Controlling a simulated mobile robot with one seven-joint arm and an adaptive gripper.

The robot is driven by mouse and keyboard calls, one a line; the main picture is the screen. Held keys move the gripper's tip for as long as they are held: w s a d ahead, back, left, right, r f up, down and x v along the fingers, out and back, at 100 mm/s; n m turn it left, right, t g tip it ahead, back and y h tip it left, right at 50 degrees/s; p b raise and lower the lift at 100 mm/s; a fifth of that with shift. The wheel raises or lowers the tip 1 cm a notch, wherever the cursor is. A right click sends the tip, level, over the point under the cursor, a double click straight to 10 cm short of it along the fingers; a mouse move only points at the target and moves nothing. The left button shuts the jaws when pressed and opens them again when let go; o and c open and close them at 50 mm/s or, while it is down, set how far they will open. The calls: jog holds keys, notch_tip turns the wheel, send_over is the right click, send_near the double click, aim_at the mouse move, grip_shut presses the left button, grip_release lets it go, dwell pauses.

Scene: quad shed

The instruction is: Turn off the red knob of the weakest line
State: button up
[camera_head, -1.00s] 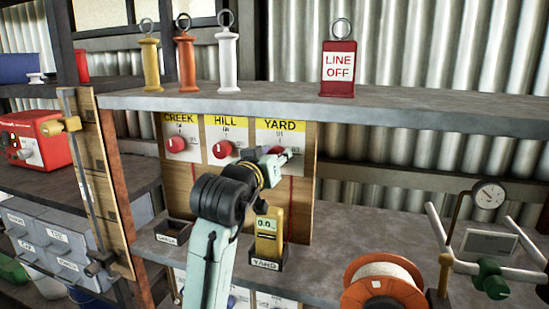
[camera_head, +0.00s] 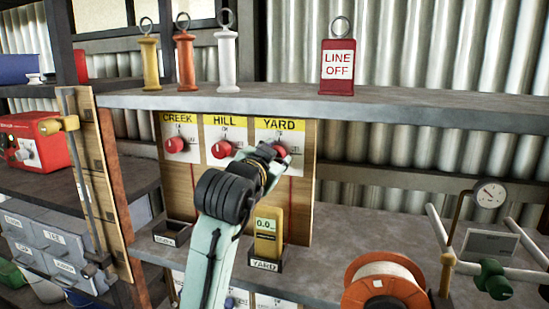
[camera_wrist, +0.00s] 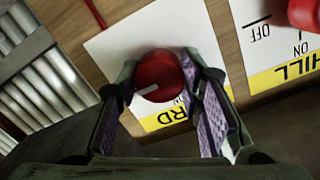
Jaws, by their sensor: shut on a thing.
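The panel has three red knobs under yellow labels: CREEK (camera_head: 175,145), HILL (camera_head: 221,149) and YARD (camera_head: 282,152). My gripper (camera_head: 275,150) is at the YARD knob. In the wrist view, which is upside down, my gripper's fingers (camera_wrist: 165,82) are closed on both sides of the YARD knob (camera_wrist: 158,72). Its white pointer line points left and slightly down. YARD's own ON and OFF marks are not readable there. HILL's OFF mark lies left of its knob (camera_wrist: 305,12). A yellow meter (camera_head: 267,238), its display starting 0.0, stands in a YARD holder.
A shelf (camera_head: 430,112) overhangs the panel, bearing a red LINE OFF tag (camera_head: 338,68) and yellow, orange and white handles. An orange spool (camera_head: 385,285) and a stand with a dial (camera_head: 490,194) are at lower right. A CREEK holder (camera_head: 172,233) looks empty.

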dwell(0.5)
jog(key=o, duration=1.2)
jog(key=shift+c, duration=0.2)
jog(key=v, duration=1.2)
